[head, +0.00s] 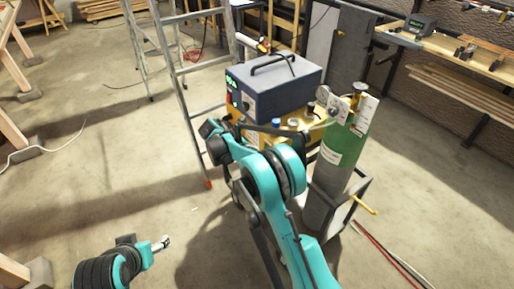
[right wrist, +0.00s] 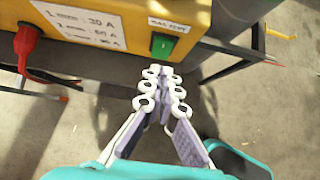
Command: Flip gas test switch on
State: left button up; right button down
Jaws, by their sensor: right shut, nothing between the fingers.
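The gas test switch (right wrist: 161,44) is a small green rocker in a dark frame on the front of the yellow machine (right wrist: 120,20), under a label reading GAS TEST. Which way the rocker is tipped I cannot tell. My right gripper (right wrist: 163,84) is shut and empty, its white fingertips just below the switch in the right wrist view, apparently apart from it. In the head view my right arm hides the switch and most of the machine front (head: 262,138). My left gripper (head: 161,243) is low at the left, away from the machine; its finger gap is too small to read.
A red plug (right wrist: 27,42) sits in the machine front, left of the switch. A dark blue box (head: 275,85) stands on the machine, and a green gas cylinder (head: 345,146) stands at its right. A stepladder (head: 185,85) is close behind at left.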

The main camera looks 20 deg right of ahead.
jog(key=p+v, duration=0.3)
jog(key=v, duration=0.7)
jog(key=shift+d+r+p, duration=0.35)
jog(key=shift+r, duration=0.05)
jog(key=shift+w, duration=0.1)
